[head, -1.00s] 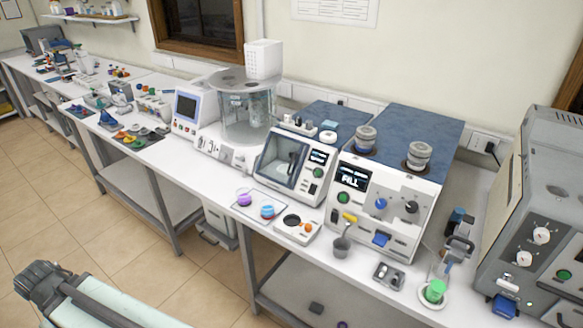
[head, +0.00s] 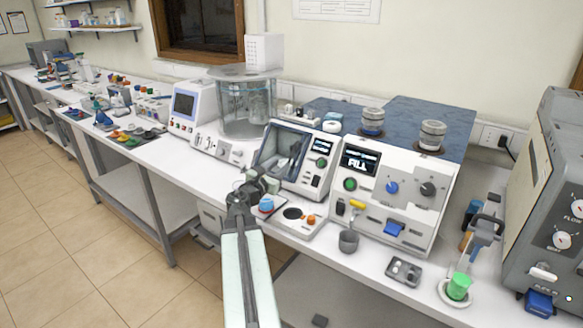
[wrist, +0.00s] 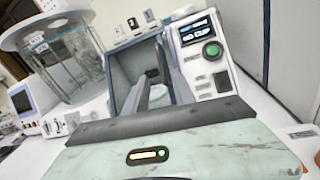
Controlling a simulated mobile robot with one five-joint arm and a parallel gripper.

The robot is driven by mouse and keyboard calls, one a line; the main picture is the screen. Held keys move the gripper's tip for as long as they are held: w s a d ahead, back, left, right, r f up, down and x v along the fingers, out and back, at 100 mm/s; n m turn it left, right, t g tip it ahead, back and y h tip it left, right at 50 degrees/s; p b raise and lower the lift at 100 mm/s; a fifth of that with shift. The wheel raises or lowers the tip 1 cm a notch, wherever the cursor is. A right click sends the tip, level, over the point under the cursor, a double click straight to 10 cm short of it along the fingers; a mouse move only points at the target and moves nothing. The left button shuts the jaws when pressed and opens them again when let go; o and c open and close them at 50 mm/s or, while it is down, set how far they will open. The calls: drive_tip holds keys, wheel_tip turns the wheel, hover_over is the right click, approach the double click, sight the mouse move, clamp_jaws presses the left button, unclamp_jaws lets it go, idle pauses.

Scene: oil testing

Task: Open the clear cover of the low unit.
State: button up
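In the wrist view the unit's display (wrist: 194,31) reads "NO CUP", and the cover's dark frame (wrist: 117,75) is straight ahead. My gripper (head: 254,180) is in front of the cover's lower edge. In the wrist view its two grey fingers (wrist: 158,88) stand apart with nothing between them. I cannot tell if they touch the cover.
A taller white unit reading "FILL" (head: 433,205) stands to the right. A blue-topped cup (head: 266,203) and a small white plate device (head: 292,221) sit on the bench near my gripper. A glass cylinder apparatus (head: 246,105) stands at the left. A grey cup (head: 348,241) is at the front.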

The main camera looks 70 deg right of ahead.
sight(292, 155)
drive_tip(key=d, duration=0.5)
drive_tip(key=s+d, duration=0.1)
drive_tip(key=d, duration=0.2)
drive_tip(key=shift+r, duration=0.15)
drive_tip(key=shift+s, duration=0.1)
clamp_jaws()
idle(1.1)
